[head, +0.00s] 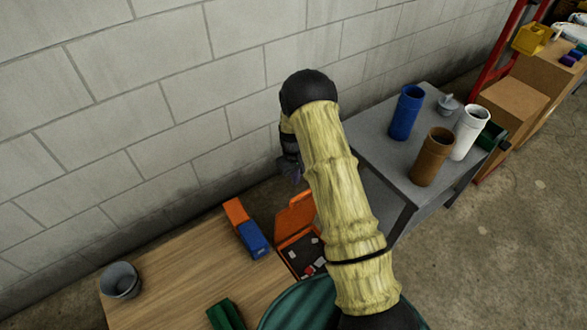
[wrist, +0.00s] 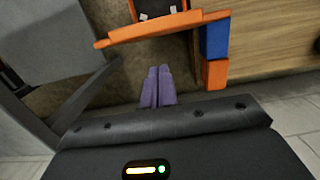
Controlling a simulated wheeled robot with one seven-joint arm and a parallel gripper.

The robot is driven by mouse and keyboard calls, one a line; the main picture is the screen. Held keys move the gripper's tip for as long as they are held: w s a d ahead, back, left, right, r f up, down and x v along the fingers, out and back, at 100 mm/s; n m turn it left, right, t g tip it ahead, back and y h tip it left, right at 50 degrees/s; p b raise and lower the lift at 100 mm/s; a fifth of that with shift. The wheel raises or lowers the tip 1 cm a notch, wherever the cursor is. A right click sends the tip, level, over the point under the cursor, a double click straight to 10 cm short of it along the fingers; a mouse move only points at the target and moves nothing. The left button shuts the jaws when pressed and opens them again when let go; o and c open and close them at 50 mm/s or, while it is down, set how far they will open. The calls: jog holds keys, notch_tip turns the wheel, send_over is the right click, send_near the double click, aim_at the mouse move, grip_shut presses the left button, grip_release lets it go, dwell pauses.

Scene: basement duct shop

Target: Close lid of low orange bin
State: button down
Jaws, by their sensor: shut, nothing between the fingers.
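The low orange bin (head: 285,246) sits on the wooden table's right side, its lid (head: 294,215) standing up, open, at the wall side. Dark contents with small pale and red bits show inside; my arm covers part of its right side. In the wrist view the bin (wrist: 187,5) is at the top edge, with the raised lid (wrist: 165,27) crossing below it. My gripper (head: 295,176) is beyond the lid, towards the wall, partly hidden by my arm. Its purple fingers (wrist: 158,70) are together and empty, apart from the lid.
An orange block (head: 235,211) and a blue block (head: 254,239) lie left of the bin. A grey pot (head: 120,280) and a green object (head: 225,314) are on the wooden table (head: 180,275). A grey table (head: 385,155) at right holds blue, brown and white containers.

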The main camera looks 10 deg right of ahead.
jog(key=shift+s+d+f, duration=0.1)
jog(key=shift+s+d, duration=0.2)
jog(key=shift+s, duration=0.4)
jog(key=shift+s+d, duration=0.3)
jog(key=shift+s, duration=0.4)
